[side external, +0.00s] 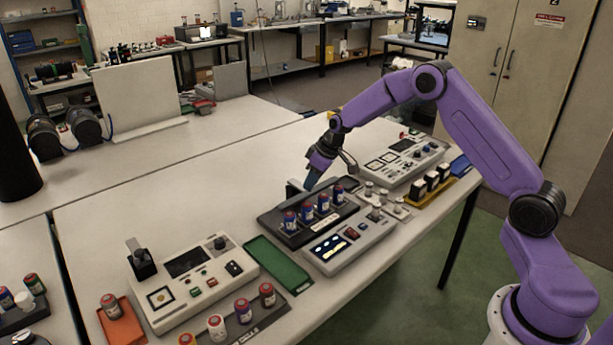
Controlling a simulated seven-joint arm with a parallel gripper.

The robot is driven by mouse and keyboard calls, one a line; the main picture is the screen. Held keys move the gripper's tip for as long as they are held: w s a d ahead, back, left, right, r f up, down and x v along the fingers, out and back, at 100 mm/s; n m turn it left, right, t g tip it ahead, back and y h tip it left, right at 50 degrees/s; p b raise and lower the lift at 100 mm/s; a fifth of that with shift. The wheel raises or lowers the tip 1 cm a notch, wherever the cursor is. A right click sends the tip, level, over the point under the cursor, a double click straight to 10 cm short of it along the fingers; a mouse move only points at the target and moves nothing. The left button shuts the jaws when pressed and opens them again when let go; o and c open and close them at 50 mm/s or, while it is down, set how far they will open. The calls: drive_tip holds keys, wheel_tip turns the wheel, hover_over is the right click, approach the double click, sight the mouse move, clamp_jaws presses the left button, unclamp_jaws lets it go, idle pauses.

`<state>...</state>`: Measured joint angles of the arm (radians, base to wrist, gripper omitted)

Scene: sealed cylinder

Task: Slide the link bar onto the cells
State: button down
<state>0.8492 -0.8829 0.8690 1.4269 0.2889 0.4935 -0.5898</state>
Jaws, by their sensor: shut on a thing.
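Several blue cells (307,212) with red on them stand upright in a row in a black holder (270,221) near the middle of the table. My gripper (311,182) is low behind this row, tilted down, with its bluish fingers close to the back of the holder. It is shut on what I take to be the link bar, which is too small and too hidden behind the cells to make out. A small dark upright piece (292,188) stands just left of the fingers. I cannot tell whether the bar touches the cells.
A grey panel device (350,246) lies in front of the holder, with a green tray (278,264) to its left. A white instrument (192,280) stands front left, another (402,160) back right. A yellow tray (430,195) carries dark blocks.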

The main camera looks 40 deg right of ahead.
drive_tip(key=shift+s, duration=1.45)
drive_tip(key=c, duration=0.9)
unclamp_jaws()
drive_tip(key=shift+s, duration=0.1)
drive_tip(key=shift+c, duration=0.2)
drive_tip(key=shift+r, duration=0.1)
drive_tip(key=v, duration=1.7)
drive_tip(key=shift+s+r, duration=0.1)
